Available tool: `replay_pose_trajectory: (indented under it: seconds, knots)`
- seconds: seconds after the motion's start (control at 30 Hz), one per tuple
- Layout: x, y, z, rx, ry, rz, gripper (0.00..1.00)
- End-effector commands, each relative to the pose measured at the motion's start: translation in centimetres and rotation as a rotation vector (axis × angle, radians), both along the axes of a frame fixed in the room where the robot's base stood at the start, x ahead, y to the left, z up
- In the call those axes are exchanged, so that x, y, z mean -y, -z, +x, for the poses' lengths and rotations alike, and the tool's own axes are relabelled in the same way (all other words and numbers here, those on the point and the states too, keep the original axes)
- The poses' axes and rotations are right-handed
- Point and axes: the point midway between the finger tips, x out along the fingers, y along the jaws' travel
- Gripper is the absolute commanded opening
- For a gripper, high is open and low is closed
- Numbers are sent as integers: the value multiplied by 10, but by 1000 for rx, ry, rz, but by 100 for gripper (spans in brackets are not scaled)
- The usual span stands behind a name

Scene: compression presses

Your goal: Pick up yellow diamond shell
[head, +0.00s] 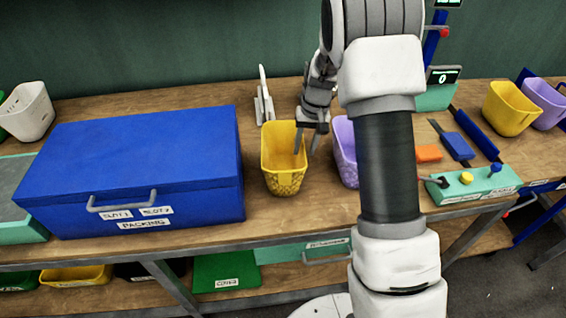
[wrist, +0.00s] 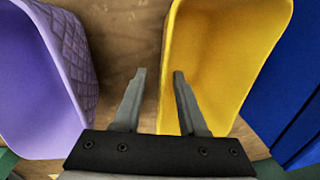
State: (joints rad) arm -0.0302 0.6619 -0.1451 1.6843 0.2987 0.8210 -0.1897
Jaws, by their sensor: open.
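A yellow shell (head: 284,160) with a diamond pattern on its lower front stands upright on the wooden table, right of a blue box. My gripper (head: 314,140) is open at the shell's right rim. In the wrist view the yellow shell (wrist: 215,50) fills the right half, its open inside facing me. My gripper (wrist: 156,75) has one finger over the shell's opening and the other outside it, on the side toward a purple shell. The near rim runs between the fingers. I cannot tell whether the fingers touch it.
A purple shell (head: 346,150) stands close right, partly behind my arm; it also shows in the wrist view (wrist: 40,85). The blue packing box (head: 135,165) is at left. Another yellow shell (head: 510,108) stands far right. A white stand (head: 264,100) is behind.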

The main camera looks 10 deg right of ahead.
Motion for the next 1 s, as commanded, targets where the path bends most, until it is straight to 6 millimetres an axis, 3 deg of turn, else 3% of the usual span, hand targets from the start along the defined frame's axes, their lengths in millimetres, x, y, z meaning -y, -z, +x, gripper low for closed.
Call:
replay_pose_trajectory:
  seconds: [0.4,0.6,0.63,0.87,1.0]
  knots:
    - [-11,49,1,-2,0,-1,41]
    - [-11,50,2,0,-1,0,41]
    - [-11,50,2,0,-1,0,39]
    - [-11,49,2,0,0,0,0]
    - [-11,49,2,0,-1,0,0]
